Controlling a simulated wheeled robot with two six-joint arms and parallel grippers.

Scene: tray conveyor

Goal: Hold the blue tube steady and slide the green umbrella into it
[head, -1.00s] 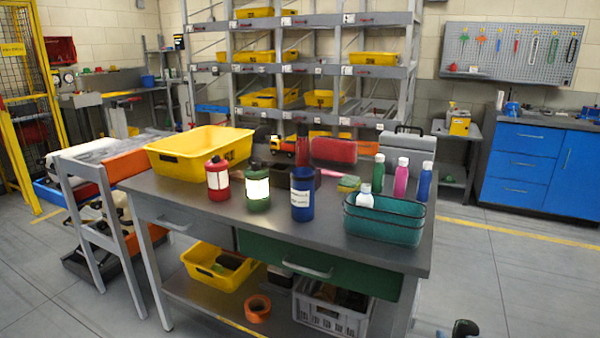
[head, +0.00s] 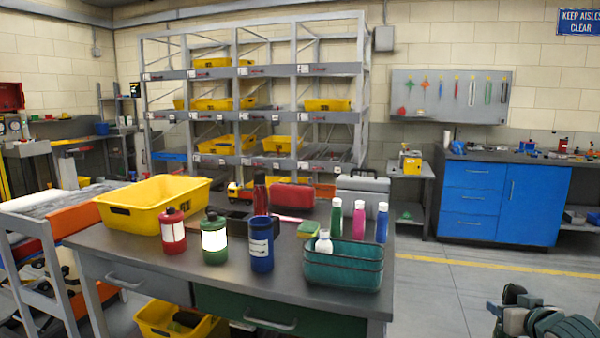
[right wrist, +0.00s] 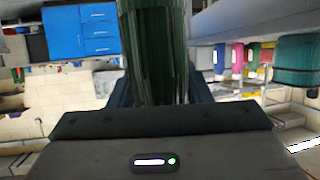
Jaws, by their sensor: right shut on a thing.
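The blue tube (head: 261,243) stands upright on the workbench, with a white label on its side. It is between a green lantern-like canister and a teal basket, and no gripper touches it. My right gripper (right wrist: 160,94) is shut on the green umbrella (right wrist: 155,45), whose dark green, glossy length runs up out of the right wrist view; its far end is cut off. In the head view my right arm shows at the lower right corner, off the bench, and the umbrella cannot be made out clearly there. My left gripper is not in view.
The workbench (head: 200,275) also bears a yellow bin (head: 150,215), a red canister (head: 172,231), the green canister (head: 214,240), the teal basket (head: 343,268) and several bottles behind it. Bare bench top lies in front of the tube. A shelf rack stands behind.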

